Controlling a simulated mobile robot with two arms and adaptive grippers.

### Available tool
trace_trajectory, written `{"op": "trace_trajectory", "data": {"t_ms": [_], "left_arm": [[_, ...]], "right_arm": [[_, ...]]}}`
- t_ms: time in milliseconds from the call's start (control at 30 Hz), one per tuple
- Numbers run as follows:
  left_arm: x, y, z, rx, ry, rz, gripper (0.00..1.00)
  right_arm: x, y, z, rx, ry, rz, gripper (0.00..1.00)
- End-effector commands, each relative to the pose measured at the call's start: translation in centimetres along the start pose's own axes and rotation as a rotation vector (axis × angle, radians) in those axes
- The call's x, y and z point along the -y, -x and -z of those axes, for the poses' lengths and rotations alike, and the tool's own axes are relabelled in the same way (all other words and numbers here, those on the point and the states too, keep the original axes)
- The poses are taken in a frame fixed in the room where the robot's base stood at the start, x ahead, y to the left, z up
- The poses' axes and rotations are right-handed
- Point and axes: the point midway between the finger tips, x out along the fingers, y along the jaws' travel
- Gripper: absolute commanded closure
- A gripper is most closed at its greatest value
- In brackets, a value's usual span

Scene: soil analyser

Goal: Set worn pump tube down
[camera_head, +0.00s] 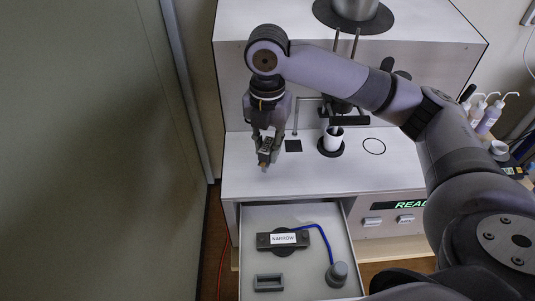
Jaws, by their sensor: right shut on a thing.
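My right gripper (265,158) points down above the left part of the white analyser deck (257,184). It is shut on a small, partly hidden thing, of which only a tan-yellow bit shows at the fingertips; I take it to be the worn pump tube. I cannot tell whether it touches the deck. In the open drawer (257,217) below lies a dark block labelled NARROW (283,239). A blue tube (323,237) runs from it to a grey round knob (338,274). My left gripper is not in view.
A small grey frame (269,282) lies in the drawer. Pump bottles (488,118) stand far right.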

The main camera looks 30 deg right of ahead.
Motion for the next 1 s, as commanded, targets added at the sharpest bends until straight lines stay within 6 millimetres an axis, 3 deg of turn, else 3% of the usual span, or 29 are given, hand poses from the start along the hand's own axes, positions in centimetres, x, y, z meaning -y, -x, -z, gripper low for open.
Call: {"op": "trace_trajectory", "data": {"t_ms": [233, 633, 667, 933, 1000], "left_arm": [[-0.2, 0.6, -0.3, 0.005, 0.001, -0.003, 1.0], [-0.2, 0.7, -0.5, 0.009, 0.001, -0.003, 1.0], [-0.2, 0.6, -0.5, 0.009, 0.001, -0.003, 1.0], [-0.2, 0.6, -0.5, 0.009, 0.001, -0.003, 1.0], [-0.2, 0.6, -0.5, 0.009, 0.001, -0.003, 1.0]], "right_arm": [[0.1, -3.3, 0.1, -0.001, 0.0, 0.003, 1.0], [0.1, -3.7, 0.1, -0.001, 0.0, 0.002, 1.0], [0.0, -3.7, 0.0, -0.001, 0.0, 0.002, 0.77], [0.0, -3.7, 0.0, -0.001, 0.001, 0.002, 0.59], [0.0, -3.7, 0.1, -0.001, 0.001, 0.002, 0.59]]}}
